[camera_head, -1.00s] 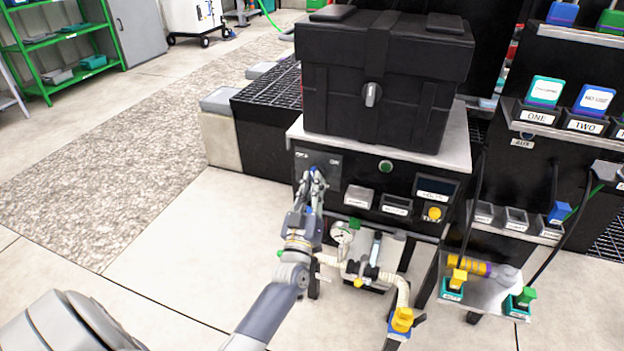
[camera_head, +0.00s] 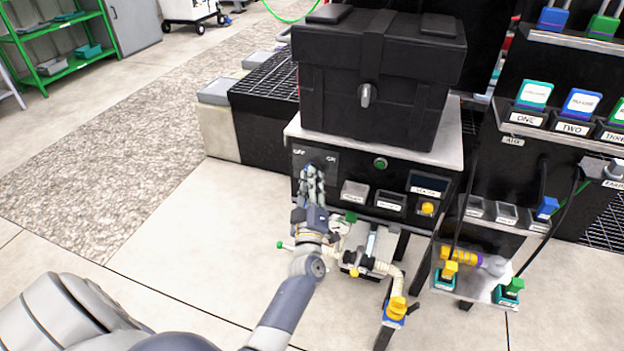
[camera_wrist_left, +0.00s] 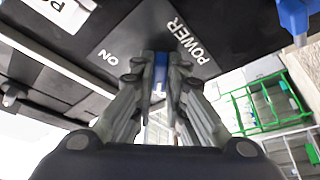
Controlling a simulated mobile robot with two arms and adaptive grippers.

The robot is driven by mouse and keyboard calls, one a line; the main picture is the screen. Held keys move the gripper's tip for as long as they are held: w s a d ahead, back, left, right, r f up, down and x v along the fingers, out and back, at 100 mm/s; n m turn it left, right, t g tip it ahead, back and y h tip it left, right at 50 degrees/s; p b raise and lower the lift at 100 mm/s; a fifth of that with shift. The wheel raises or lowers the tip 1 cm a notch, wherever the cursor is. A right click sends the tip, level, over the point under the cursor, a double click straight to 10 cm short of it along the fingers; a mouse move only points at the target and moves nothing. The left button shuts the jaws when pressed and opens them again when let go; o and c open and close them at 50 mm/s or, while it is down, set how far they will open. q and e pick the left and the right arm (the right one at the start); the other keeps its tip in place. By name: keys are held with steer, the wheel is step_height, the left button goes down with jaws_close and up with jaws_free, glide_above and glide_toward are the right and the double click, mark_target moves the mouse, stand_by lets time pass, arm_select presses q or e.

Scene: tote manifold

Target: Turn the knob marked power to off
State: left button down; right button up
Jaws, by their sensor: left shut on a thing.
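The power knob (camera_wrist_left: 160,66) is blue and shows as a narrow strip between my fingertips in the left wrist view. It sits on a grey plate (camera_wrist_left: 140,40) lettered POWER and ON. In the head view, that plate (camera_head: 329,158) is at the upper left of the black cabinet front, with OFF on the left and ON on the right. My left gripper (camera_head: 313,172) is at the plate, its fingers shut on the knob (camera_wrist_left: 160,76). The fingers hide most of the knob, so its exact pointing direction is unclear. My right gripper is not in view.
A black case (camera_head: 380,80) stands on the cabinet top. A green button (camera_head: 380,163) and a yellow knob (camera_head: 427,208) are to the right of the plate. Pipes (camera_head: 385,268) and a valve lie just below my gripper. The floor to the left (camera_head: 200,235) is clear.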

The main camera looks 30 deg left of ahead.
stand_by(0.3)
arm_select(q)
steer(key=c, duration=1.6)
jaws_free()
steer(key=shift+s, duration=0.1)
steer(key=v, duration=1.2)
